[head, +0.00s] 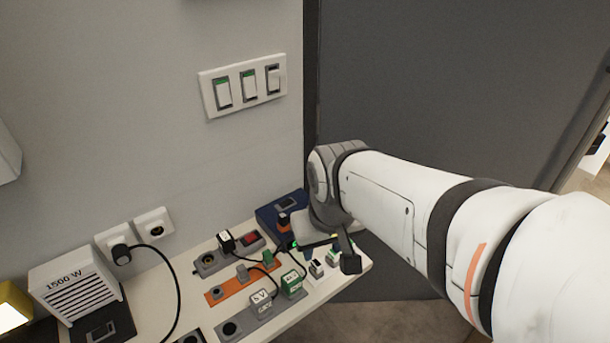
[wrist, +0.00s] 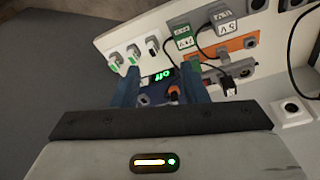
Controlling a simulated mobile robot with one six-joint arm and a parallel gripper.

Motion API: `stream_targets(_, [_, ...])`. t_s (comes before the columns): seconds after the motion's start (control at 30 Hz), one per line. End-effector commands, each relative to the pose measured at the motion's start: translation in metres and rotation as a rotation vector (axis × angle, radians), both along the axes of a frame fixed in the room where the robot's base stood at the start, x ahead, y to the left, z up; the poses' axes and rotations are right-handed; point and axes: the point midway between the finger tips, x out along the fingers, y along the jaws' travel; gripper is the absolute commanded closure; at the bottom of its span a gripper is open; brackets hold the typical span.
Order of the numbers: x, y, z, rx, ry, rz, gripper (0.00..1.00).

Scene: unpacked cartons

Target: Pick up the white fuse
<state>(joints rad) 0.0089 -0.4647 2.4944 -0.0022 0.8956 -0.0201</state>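My gripper (head: 332,248) reaches down over the right end of the shelf in the head view. In the wrist view my gripper (wrist: 160,72) has its two blue fingers well apart, with nothing held between them. I cannot tell for sure which piece is the white fuse. A dark blue device with a green "off" display (wrist: 163,75) and an orange part lies between and below the fingers.
An orange strip (head: 216,294) with plugs and cables lies left of my gripper. Two labelled adapters, white (head: 260,302) and green (head: 291,284), stand near the front. A white 1500 W heater box (head: 76,288) is at far left. Wall switches (head: 243,85) are above.

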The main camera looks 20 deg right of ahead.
Motion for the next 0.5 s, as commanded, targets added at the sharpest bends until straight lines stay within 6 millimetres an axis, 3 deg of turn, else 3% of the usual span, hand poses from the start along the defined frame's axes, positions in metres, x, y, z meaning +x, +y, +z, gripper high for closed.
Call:
stream_targets(0.23, [0.047, -0.03, -0.014, -0.03, 0.079, 0.085, 0.6])
stream_targets(0.5, [0.102, -0.089, -0.058, -0.039, 0.176, 0.243, 0.6])
